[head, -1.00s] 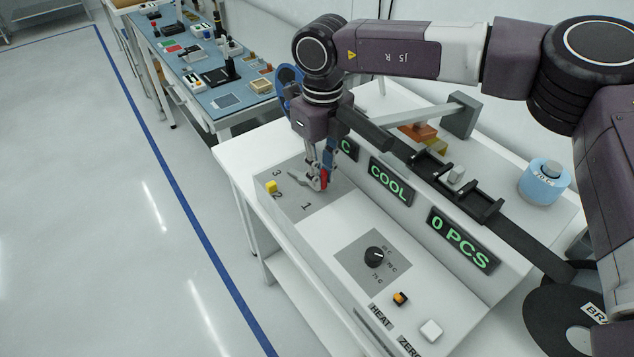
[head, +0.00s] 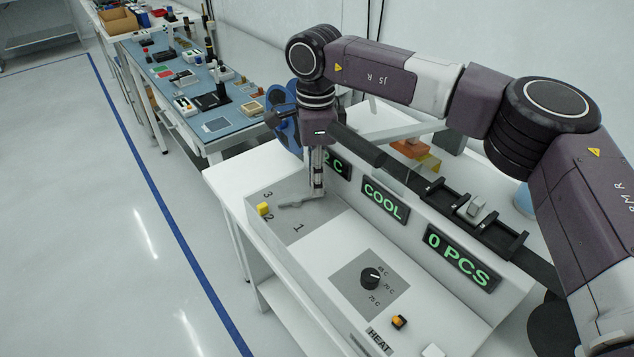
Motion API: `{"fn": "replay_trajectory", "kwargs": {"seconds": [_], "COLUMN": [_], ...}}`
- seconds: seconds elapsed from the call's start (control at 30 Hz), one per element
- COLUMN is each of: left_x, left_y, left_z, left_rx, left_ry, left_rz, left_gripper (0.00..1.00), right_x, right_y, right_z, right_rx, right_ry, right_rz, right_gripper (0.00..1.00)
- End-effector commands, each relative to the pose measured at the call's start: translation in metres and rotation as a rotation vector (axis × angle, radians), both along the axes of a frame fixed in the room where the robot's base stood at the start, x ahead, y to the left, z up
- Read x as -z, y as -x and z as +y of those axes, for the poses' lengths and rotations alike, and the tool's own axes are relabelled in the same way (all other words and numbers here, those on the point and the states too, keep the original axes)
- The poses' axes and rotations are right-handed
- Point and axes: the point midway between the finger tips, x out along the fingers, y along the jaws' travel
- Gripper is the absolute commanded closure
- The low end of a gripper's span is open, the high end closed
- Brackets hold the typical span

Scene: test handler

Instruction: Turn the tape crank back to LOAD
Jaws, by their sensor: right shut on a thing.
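The grey crank (head: 297,203) lies on a grey plate (head: 318,223) marked 1, 2 and 3 at the back end of the white machine. Its pointed free end faces left, towards the 2 and 3 side. My right gripper (head: 318,194) comes down almost upright at the crank's right end and is shut on it. The fingers hide that end and the exact grip. No LOAD label can be read. My left gripper is not in view.
Green displays, one reading COOL (head: 384,202) and one 0 PCS (head: 458,256), face the panel. A black knob (head: 370,278) and an orange button (head: 399,321) sit nearer. A black track (head: 470,207) runs behind the displays. A blue reel (head: 284,117) is behind my wrist.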

Motion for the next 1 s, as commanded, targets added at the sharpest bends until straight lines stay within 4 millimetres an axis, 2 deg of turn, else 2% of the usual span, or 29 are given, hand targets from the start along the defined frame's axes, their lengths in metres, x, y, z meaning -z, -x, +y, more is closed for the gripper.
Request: {"fn": "replay_trajectory", "kwargs": {"seconds": [0.4,1.0], "left_x": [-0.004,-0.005], "left_y": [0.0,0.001], "left_z": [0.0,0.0], "left_rx": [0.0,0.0], "left_ry": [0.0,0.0], "left_rz": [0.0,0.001], "left_gripper": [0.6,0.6], "right_x": [0.0,0.0], "right_y": [-0.011,-0.013], "right_z": [0.005,0.006], "right_rx": [-0.256,-0.321], "right_ry": [0.001,0.0], "right_rz": [-0.001,-0.002], "right_gripper": [1.0,1.0]}}
